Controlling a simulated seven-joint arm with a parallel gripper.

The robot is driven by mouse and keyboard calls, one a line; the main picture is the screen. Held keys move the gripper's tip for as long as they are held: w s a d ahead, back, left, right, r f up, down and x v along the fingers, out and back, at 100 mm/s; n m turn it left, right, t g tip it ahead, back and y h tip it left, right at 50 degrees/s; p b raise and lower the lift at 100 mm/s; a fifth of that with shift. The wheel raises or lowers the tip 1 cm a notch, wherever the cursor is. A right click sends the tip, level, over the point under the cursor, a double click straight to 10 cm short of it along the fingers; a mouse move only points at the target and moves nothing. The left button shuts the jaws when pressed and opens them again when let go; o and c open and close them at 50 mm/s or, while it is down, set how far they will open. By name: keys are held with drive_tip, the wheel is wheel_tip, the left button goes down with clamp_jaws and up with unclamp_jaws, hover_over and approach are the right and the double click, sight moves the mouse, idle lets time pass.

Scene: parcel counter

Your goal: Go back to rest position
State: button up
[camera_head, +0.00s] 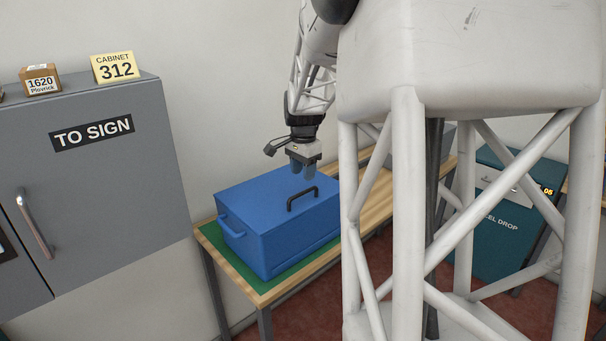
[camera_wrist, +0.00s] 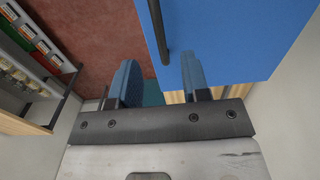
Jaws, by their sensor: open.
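My gripper (camera_head: 303,168) hangs fingers-down over the back part of a blue box (camera_head: 268,236) in the head view. In the wrist view my gripper (camera_wrist: 160,82) shows two blue fingers held apart, with nothing between them. The blue box (camera_wrist: 235,40) fills the upper right there. Its dark lid handle (camera_head: 303,198) is close to the fingers; it also shows in the wrist view (camera_wrist: 158,25). I cannot tell how large the gap between fingers and handle is. The box lid looks closed.
The box stands on a green mat (camera_head: 213,238) on a wooden table (camera_head: 378,208). A grey cabinet (camera_head: 110,190) marked "TO SIGN" is at the left. A teal parcel drop bin (camera_head: 497,245) is at the right. A shelf with goods (camera_wrist: 30,60) shows in the wrist view.

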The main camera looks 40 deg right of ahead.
idle(0.5)
drive_tip(key=s+a+r+n, duration=0.2)
drive_tip(key=a+n, duration=0.1)
drive_tip(key=a, duration=0.4)
drive_tip(key=s+a+r+n+t, duration=0.1)
drive_tip(key=s+a+n, duration=0.15)
drive_tip(key=a, duration=0.45)
drive_tip(key=s+a+r+n, duration=0.2)
drive_tip(key=s+a+n, duration=0.1)
drive_tip(key=a, duration=0.5)
drive_tip(key=s+a+f+n+t, duration=0.1)
drive_tip(key=s+a+f+n, duration=0.1)
drive_tip(key=s+a+n, duration=0.7)
drive_tip(key=s+a, duration=0.6)
drive_tip(key=s, duration=0.1)
drive_tip(key=shift+s+a+f+t, duration=0.3)
drive_tip(key=shift+f, duration=0.1)
